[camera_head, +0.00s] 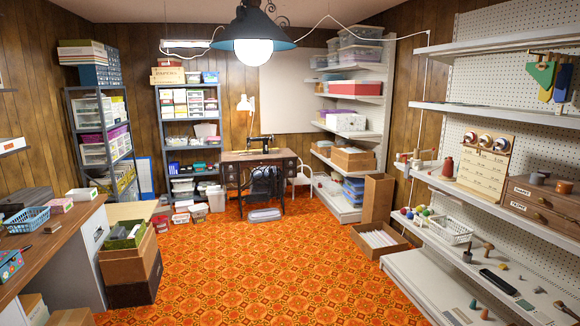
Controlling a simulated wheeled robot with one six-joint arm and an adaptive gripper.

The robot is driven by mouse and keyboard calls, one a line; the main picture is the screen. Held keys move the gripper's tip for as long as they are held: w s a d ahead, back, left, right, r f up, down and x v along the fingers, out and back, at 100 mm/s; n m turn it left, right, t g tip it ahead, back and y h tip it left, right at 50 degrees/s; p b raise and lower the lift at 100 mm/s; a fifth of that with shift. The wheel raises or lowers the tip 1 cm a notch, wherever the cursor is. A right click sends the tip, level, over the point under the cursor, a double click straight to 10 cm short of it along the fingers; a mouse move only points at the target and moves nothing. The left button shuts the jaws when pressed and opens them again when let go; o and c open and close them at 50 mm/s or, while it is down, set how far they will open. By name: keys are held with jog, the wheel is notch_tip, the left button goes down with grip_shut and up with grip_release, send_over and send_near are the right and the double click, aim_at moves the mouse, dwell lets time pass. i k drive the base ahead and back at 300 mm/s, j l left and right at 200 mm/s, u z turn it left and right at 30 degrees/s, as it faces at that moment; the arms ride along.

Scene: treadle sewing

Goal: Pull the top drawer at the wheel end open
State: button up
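A dark wooden treadle sewing table (240,157) stands against the far wall, in the middle of the view. A black sewing machine (263,143) stands on its top. Drawer stacks show at both ends, a left one (231,174) and a right one (290,167). They look closed, but they are too small to be sure. The machine's handwheel is too small to make out, so I cannot tell which end is the wheel end. Dark ironwork or a seat (264,181) fills the space under the top. My gripper is not in view.
Shelves flank the room; cardboard boxes (130,262) stand left and an open carton (379,240) right.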

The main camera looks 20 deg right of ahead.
aim_at(289, 163)
jog(key=i+z, duration=0.1)
jog(key=z, duration=0.4)
jog(key=i, duration=7.25)
jog(key=i+l+u, duration=0.15)
jog(key=i+u, duration=0.3)
jog(key=i, duration=0.3)
